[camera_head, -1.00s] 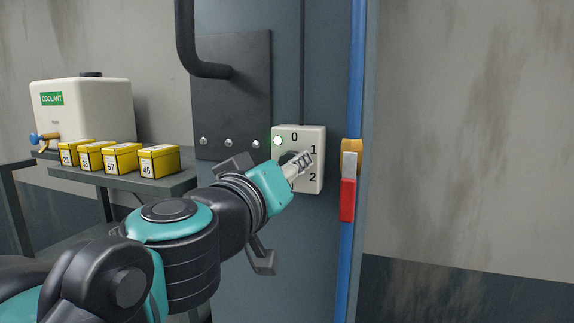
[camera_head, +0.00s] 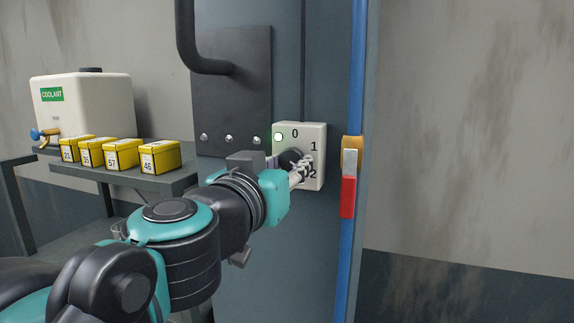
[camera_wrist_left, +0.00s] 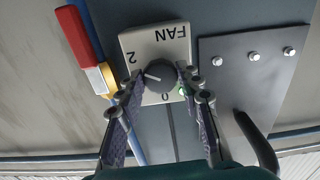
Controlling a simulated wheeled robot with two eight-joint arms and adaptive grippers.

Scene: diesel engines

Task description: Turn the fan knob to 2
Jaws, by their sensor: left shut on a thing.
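The white fan switch box (camera_head: 314,133) is on the blue-grey column, marked 0, 1 and 2. Its dark round knob (camera_head: 291,157) is partly hidden by my left gripper (camera_head: 301,168) in the head view. In the left wrist view the knob (camera_wrist_left: 155,76) sits between the fingertips of my left gripper (camera_wrist_left: 157,80), which is shut on it. The knob's white line runs nearly level there, one end towards the left, on the side of the 2; the 1 is hidden behind a finger. My right gripper is in neither view.
A green lamp (camera_head: 278,137) is lit on the box. A red and yellow handle (camera_head: 348,185) on a blue pipe stands close right. A dark plate with bolts (camera_head: 233,90) is left. Yellow numbered boxes (camera_head: 122,155) and a coolant tank (camera_head: 85,105) stand on a shelf.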

